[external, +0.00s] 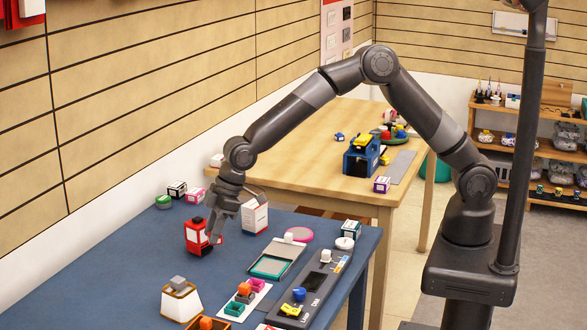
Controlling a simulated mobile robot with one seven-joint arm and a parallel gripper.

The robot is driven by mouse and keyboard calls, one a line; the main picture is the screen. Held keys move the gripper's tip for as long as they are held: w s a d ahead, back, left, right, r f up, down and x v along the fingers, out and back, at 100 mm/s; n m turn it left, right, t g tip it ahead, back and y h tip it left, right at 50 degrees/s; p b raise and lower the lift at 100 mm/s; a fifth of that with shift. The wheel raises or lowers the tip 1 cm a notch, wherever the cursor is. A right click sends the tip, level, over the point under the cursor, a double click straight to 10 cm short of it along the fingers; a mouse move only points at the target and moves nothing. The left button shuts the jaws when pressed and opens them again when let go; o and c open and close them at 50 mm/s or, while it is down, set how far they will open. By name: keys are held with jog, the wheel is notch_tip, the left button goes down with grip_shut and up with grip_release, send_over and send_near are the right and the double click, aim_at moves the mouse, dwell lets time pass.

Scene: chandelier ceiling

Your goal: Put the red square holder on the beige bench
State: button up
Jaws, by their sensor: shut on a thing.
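One finger shows in front of the holder's right side; the other is hidden. I cannot tell whether the holder touches the blue table or is just above it. The beige bench (305,142) stands behind and to the right of the blue table, a wooden-topped table with free surface at its left and front.
The blue table (110,264) carries a white box (254,217) close behind my gripper, a grey tray (277,259), a long dark panel (313,290) and several small items. On the bench are a blue holder (361,157), a grey strip (401,167) and a purple-and-white box (382,185).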

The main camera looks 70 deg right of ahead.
jog(key=a+f, duration=0.1)
jog(key=a, duration=0.1)
jog(key=a+f, duration=0.1)
jog(key=a, duration=0.1)
jog(key=a+f, duration=0.2)
jog(key=shift+s+a, duration=0.2)
jog(key=shift+f, duration=1.9)
jog(key=shift+f, duration=0.15)
jog(key=o, duration=1)
jog(key=shift+o, duration=0.2)
jog(key=v, duration=1.2)
jog(key=shift+a, duration=0.1)
